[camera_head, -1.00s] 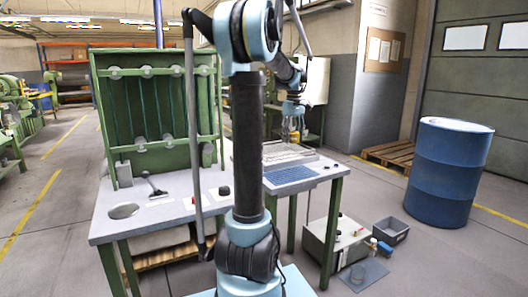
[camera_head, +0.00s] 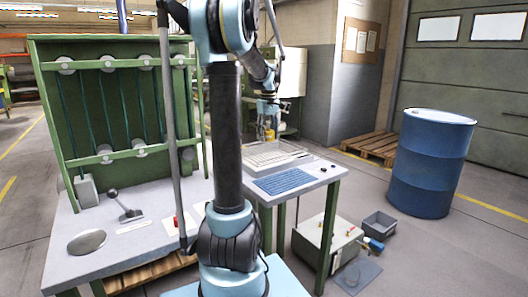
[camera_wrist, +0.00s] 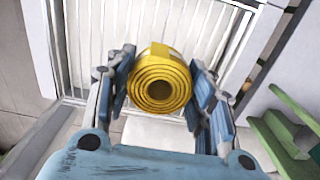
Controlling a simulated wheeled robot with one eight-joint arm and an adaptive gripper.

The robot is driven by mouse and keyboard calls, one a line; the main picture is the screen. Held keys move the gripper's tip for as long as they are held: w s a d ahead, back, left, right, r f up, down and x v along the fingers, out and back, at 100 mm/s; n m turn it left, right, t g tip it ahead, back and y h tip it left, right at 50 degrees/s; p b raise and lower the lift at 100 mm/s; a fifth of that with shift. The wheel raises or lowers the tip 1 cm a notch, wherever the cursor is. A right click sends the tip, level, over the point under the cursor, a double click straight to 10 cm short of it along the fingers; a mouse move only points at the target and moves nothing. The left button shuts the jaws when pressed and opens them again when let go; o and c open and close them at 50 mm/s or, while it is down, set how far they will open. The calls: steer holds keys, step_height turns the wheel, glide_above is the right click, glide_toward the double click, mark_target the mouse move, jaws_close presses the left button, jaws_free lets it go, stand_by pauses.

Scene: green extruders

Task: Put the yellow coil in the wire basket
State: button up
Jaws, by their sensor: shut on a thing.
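My gripper (camera_wrist: 160,95) is shut on the yellow coil (camera_wrist: 160,80), a rolled band whose spiral end faces the wrist camera. The fingers press on its left and right sides. In the head view, my gripper (camera_head: 267,122) hangs with the yellow coil (camera_head: 269,134) beyond the right part of the workbench, with the arm partly in front.
The workbench (camera_head: 140,228) carries a green frame (camera_head: 115,100), a lever and a blue keyboard (camera_head: 285,181). A blue barrel (camera_head: 432,165), a grey bin (camera_head: 379,224) and a beige box (camera_head: 325,243) stand on the right floor. In the wrist view, white slats (camera_wrist: 110,30) lie behind the coil.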

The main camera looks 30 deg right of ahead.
mark_target(266, 154)
steer(key=f, duration=0.2)
steer(key=shift+w+a+f, duration=0.15)
steer(key=shift+a+f, duration=0.05)
steer(key=shift+f, duration=2.1)
steer(key=o, duration=1.1)
steer(key=shift+f, duration=0.1)
step_height(266, 154, up, 12)
